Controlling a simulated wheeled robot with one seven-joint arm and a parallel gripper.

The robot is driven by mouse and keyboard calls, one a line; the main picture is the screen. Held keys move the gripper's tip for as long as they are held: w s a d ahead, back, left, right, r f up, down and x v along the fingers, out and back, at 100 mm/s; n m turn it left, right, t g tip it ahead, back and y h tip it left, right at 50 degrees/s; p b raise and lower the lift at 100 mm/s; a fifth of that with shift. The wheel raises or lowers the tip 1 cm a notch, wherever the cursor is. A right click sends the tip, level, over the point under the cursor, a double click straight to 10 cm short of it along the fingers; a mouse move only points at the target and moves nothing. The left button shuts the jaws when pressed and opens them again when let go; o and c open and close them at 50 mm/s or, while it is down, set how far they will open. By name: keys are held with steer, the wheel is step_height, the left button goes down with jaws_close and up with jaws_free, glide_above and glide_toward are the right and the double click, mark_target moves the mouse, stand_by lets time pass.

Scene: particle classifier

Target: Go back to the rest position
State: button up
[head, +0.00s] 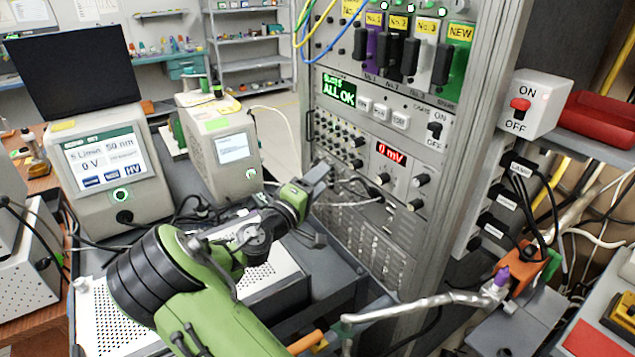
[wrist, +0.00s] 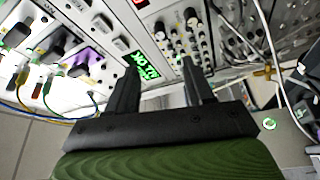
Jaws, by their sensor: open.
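My gripper (head: 319,176) is at the end of my green arm, in front of the lower left part of the instrument rack (head: 470,110) in the head view. In the wrist view, my gripper (wrist: 160,75) shows two dark fingers spread apart with nothing between them. Beyond the fingers is the rack's front with a green lit display (wrist: 143,64), knobs and cables. In the head view that display (head: 339,92) reads "ALL OK". Whether the fingertips touch the rack cannot be told.
A monitor unit (head: 105,163) and a smaller grey instrument (head: 220,148) stand left of my arm. Cables (head: 345,190) hang from the rack near my gripper. An ON/OFF switch box (head: 533,103) and a metal pipe (head: 420,302) are at the right.

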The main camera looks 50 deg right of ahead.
stand_by(0.4)
steer(key=s+a+f+m+y+p, duration=0.2)
steer(key=s+a+f+m+y, duration=0.35)
steer(key=y, duration=0.45)
steer(key=s+a+r+n+t+y+p, duration=0.1)
steer(key=s+a+r+n+y, duration=0.1)
steer(key=a, duration=0.6)
steer(key=s+a+r+n+y, duration=0.2)
steer(key=s+a+r+y, duration=0.1)
steer(key=s+a, duration=0.4)
steer(key=s+a+r+n+t+y+p, duration=0.1)
steer(key=s+a+y, duration=0.3)
steer(key=a, duration=0.6)
steer(key=shift+s+a+r+n+t+p, duration=0.3)
steer(key=shift+s+r+n, duration=0.3)
steer(key=shift+r+n, duration=0.2)
steer(key=shift+d, duration=0.1)
steer(key=shift+r, duration=0.1)
